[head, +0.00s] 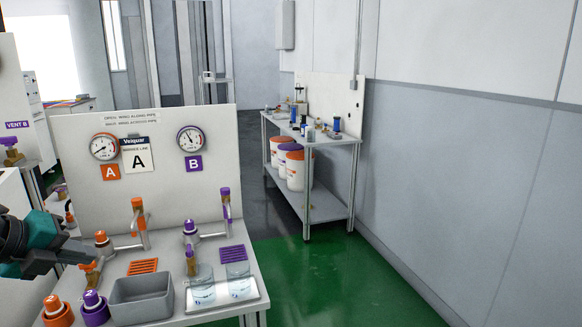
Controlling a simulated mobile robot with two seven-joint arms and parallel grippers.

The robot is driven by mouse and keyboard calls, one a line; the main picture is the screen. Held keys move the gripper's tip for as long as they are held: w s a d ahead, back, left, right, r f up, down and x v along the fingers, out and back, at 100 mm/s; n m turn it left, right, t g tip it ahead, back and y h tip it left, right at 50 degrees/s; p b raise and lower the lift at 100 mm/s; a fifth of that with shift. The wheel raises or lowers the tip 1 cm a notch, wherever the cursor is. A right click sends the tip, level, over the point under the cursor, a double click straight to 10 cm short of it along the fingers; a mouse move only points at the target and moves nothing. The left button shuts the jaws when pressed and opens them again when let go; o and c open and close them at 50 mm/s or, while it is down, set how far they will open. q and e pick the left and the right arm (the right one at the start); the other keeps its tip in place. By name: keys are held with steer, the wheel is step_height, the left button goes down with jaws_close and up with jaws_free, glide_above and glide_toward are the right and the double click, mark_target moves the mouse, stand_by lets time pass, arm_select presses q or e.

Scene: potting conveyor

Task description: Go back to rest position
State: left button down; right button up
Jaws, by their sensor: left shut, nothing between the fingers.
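My left gripper (88,258) reaches in from the left edge, over the left part of a white bench (225,258). It is shut with nothing seen in it. Its tips are close to an orange-capped tap (101,238) and a brass fitting below that; I cannot tell whether they touch. My teal and dark wrist shows behind the fingers. My right gripper is out of view.
The bench holds a grey basin (141,298), two glass beakers of clear liquid (203,289) on a tray, purple taps (190,228) and orange and purple knobs (58,311). A gauge panel (139,185) rises behind. Green floor (320,285) is clear on the right, before a shelf cart (335,140).

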arm_select(q)
steer(key=s+d+f+n+t+h+p, duration=0.1)
steer(key=d+f+n+t+h, duration=0.2)
steer(key=d, duration=0.5)
steer(key=s+d+f+n+h, duration=0.2)
steer(key=d+f+h, duration=0.2)
steer(key=d+h, duration=0.3)
steer(key=s+d+f+n+y, duration=0.2)
steer(key=s+f+n+y, duration=0.4)
steer(key=s+f+n, duration=0.2)
steer(key=s+d+f+n+g+y+p, duration=0.1)
steer(key=s+f+n+y, duration=0.5)
steer(key=f+n, duration=0.6)
steer(key=shift+s+d+f+n, duration=0.3)
steer(key=shift+s+d+f, duration=0.2)
steer(key=shift+s+f, duration=0.4)
steer(key=shift+w+d, duration=0.1)
